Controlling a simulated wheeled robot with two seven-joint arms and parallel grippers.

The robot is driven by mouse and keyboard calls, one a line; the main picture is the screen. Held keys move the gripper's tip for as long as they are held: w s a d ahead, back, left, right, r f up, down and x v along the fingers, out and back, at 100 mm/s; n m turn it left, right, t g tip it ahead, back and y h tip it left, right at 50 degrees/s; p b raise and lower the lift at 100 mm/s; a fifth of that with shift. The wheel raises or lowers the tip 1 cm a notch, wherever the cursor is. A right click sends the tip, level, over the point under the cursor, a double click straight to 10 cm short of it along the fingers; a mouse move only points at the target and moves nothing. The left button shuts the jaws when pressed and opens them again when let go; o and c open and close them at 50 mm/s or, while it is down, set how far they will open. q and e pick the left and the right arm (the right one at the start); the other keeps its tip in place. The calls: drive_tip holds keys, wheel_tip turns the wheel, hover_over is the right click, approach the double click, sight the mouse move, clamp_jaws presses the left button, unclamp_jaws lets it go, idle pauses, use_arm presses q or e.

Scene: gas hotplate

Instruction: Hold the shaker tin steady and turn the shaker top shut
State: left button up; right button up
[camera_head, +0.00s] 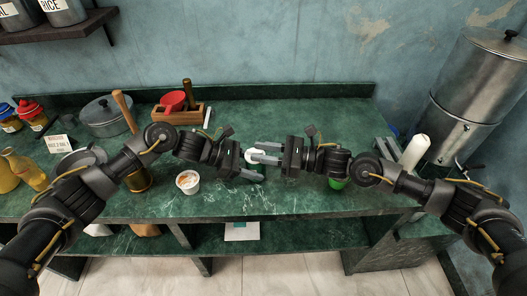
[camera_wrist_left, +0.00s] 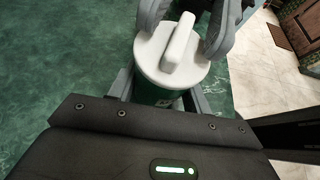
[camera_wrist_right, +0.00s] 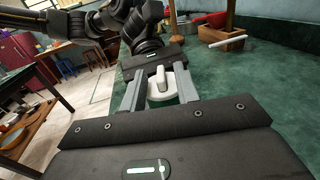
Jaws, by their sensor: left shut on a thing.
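The shaker tin is green and stands upright at the middle of the counter, mostly hidden in the head view; its green side (camera_wrist_left: 155,94) shows in the left wrist view. The white shaker top (camera_wrist_left: 172,52) sits on it, with a raised bar across it; it also shows in the right wrist view (camera_wrist_right: 161,86) and the head view (camera_head: 252,155). My left gripper (camera_head: 254,168) is shut on the tin below the top. My right gripper (camera_head: 260,152) comes from the right, its fingers open on either side of the top, with gaps visible beside the bar.
A white tub (camera_head: 187,182) stands on the counter left of the tin. A green object (camera_head: 338,183) is partly hidden under my right arm. A wooden box (camera_head: 183,114) with a red cup and a grey pot (camera_head: 103,116) stand behind. The counter's front edge is close.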

use_arm(q)
drive_tip(key=shift+f, duration=0.15)
use_arm(e)
clamp_jaws()
drive_tip(key=shift+t, duration=0.3)
drive_tip(key=shift+s+a+m+t+h, duration=0.15)
drive_tip(key=shift+m+t+h, duration=0.15)
drive_tip(key=shift+m+t, duration=0.35)
drive_tip(key=shift+s+d+m+t+h, duration=0.15)
drive_tip(key=shift+m+t+h, duration=0.2)
drive_tip(key=shift+t, duration=0.4)
drive_tip(key=shift+s+a+m+t+h, duration=0.15)
drive_tip(key=shift+m+t+h, duration=0.1)
drive_tip(key=shift+m+t, duration=0.4)
use_arm(q)
drive_tip(key=shift+s, duration=0.1)
use_arm(e)
drive_tip(key=shift+s+a+m+t+h, duration=0.1)
drive_tip(key=shift+m+t+h, duration=0.6)
drive_tip(key=shift+t, duration=0.3)
drive_tip(key=shift+s+a+m+t+h, duration=0.1)
drive_tip(key=shift+m+t+h, duration=0.6)
drive_tip(key=shift+t, duration=0.25)
